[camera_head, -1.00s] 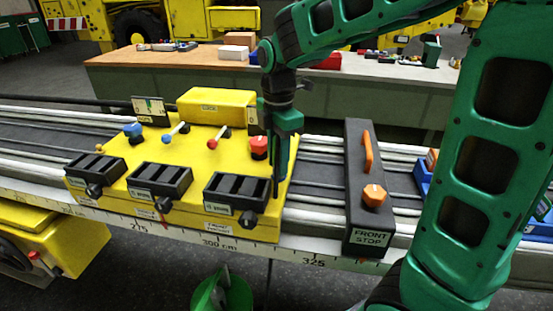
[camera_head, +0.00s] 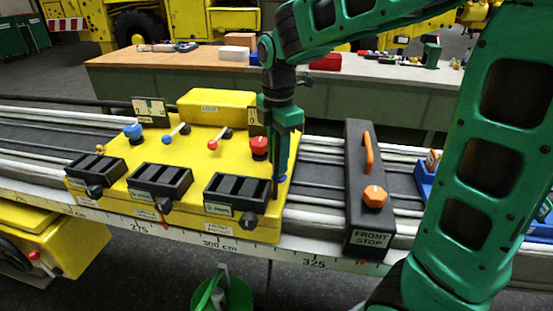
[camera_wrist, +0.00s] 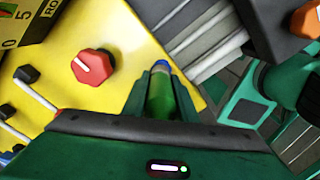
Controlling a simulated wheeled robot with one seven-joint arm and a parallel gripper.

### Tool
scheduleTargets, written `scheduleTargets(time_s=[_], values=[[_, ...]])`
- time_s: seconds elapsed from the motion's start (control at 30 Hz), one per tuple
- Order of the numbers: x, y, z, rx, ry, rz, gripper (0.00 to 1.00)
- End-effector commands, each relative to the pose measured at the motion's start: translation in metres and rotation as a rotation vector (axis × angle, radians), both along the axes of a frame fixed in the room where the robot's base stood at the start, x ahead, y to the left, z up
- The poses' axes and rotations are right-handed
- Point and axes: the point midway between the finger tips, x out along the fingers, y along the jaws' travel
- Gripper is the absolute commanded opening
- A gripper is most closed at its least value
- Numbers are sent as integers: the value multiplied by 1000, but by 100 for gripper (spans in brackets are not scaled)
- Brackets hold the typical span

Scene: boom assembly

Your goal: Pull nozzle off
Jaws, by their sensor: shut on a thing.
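My gripper (camera_head: 277,185) points down at the right end of the yellow console (camera_head: 150,217). In the wrist view my gripper (camera_wrist: 162,82) has its two fingers shut on a green cylinder (camera_wrist: 160,98) with a blue tip (camera_wrist: 161,65), which appears to be the nozzle. The fingers hide its sides. In the head view only a small blue bit (camera_head: 283,178) shows beside the fingertips. I cannot tell whether the nozzle is still seated on something. A red knob (camera_head: 259,146) stands on the console close to the left of my gripper.
Black trays (camera_head: 236,192) line the console's front. Levers and a blue knob (camera_head: 133,131) stand behind them. A black front stop (camera_head: 369,190) with orange handle and knob stands to the right on the rails. A green bucket (camera_head: 238,292) is below the front edge.

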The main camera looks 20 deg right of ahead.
Motion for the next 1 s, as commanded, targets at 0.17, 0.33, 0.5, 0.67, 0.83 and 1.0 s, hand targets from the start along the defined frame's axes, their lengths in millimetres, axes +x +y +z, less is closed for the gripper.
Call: scheduleTargets(time_s=[0.17, 0.33, 0.5, 0.67, 0.83, 1.0], values=[[0, 0, 7, 0, -1, 0, 0], [0, 0, 12, 0, -1, 0, 0], [0, 0, 18, 0, -1, -1, 0], [0, -1, 23, 0, 0, -1, 0], [0, -1, 29, 0, -1, -1, 0], [0, -1, 35, 0, 1, -1, 0]])
